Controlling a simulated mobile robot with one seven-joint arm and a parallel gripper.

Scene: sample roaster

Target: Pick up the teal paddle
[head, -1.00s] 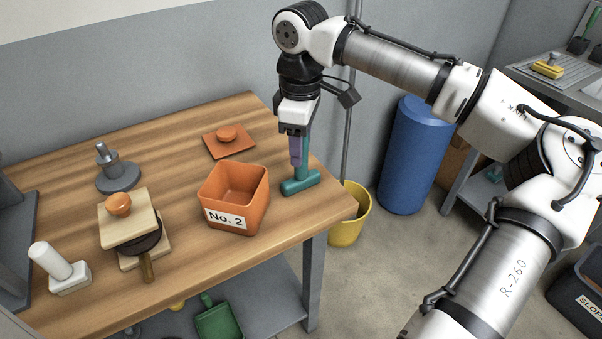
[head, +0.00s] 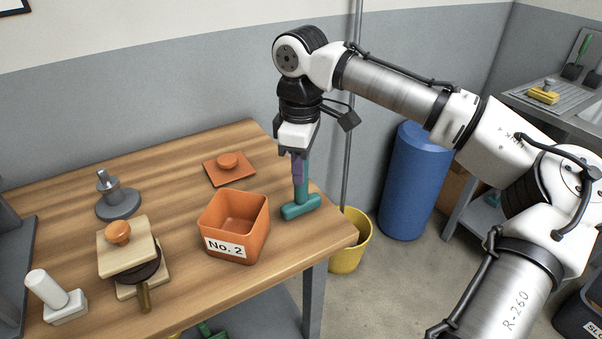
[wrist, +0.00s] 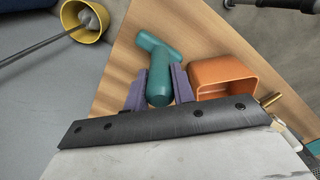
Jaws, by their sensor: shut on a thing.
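The teal paddle (head: 300,207) stands at the right end of the wooden table, handle up and thick crosspiece at the bottom. My gripper (head: 299,174) points down from above and is shut on its upright handle. One purple finger shows in front of the handle. In the wrist view, the paddle (wrist: 159,82) lies between the two purple fingers of my gripper (wrist: 157,88), with its crosspiece beyond them. I cannot tell whether the crosspiece still touches the table.
An orange box (head: 233,230) labelled No. 2 is close to the paddle's left. An orange lid (head: 229,168) lies behind it. A wooden press (head: 127,250), grey tamper (head: 117,200) and white tool (head: 57,299) are farther left. A yellow bucket (head: 350,245) and blue barrel (head: 410,182) stand beyond the table's right edge.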

